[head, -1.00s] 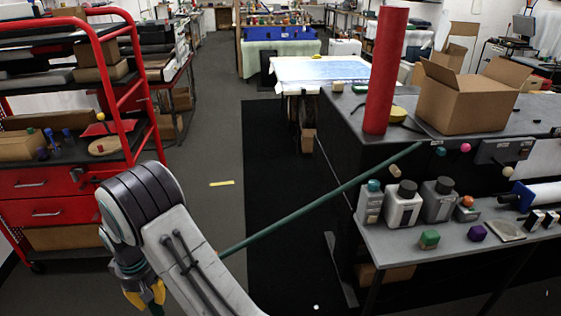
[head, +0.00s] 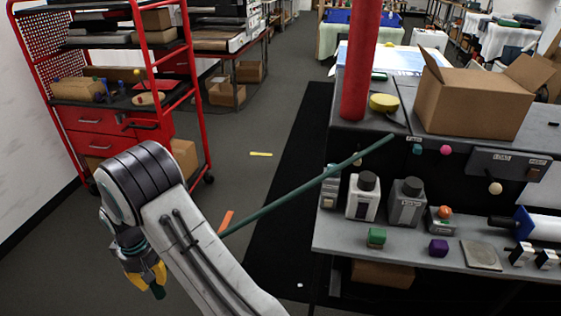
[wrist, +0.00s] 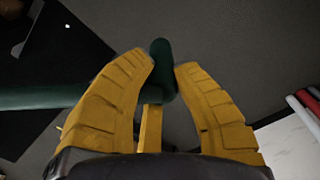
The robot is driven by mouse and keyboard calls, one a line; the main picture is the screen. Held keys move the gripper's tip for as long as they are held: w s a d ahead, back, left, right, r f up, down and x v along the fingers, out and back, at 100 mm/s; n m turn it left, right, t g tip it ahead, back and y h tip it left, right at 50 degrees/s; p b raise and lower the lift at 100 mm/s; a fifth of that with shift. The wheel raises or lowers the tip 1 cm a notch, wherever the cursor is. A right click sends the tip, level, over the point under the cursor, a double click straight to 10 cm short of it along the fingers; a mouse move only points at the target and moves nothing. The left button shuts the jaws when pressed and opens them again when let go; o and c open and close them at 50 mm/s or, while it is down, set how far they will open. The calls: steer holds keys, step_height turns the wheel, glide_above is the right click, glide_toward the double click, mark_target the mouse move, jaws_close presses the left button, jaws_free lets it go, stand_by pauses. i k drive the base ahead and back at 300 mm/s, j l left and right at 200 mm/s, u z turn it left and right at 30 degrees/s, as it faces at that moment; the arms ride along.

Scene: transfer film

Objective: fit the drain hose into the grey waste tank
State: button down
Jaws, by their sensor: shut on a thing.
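The drain hose (head: 290,200) is a long, thin, dark green tube. It runs from behind my arm up and right, its far end showing in front of the dark bench near the yellow disc. My gripper (head: 150,278) has yellow fingers and is shut on the hose's near end, low at left. In the wrist view the hose (wrist: 40,96) comes in from the left, and its green end (wrist: 162,62) shows between the fingertips (wrist: 164,75). The grey waste tank seems to be the grey bottle with a dark cap (head: 407,205) on the lower shelf. Its label is unreadable.
A white bottle (head: 363,197) stands left of the grey one. A red column (head: 361,60) and cardboard box (head: 475,100) stand on the bench. A red cart (head: 110,120) is at left; floor between is mostly clear.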

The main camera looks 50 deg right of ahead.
mark_target(407, 202)
steer(key=k+l+u, duration=0.2)
steer(key=l, duration=0.2)
steer(key=l+u, duration=0.15)
steer(key=l, duration=0.25)
steer(key=k+l+u, duration=0.2)
steer(key=l, duration=0.2)
steer(key=k+l+u, duration=0.15)
steer(key=l, duration=0.2)
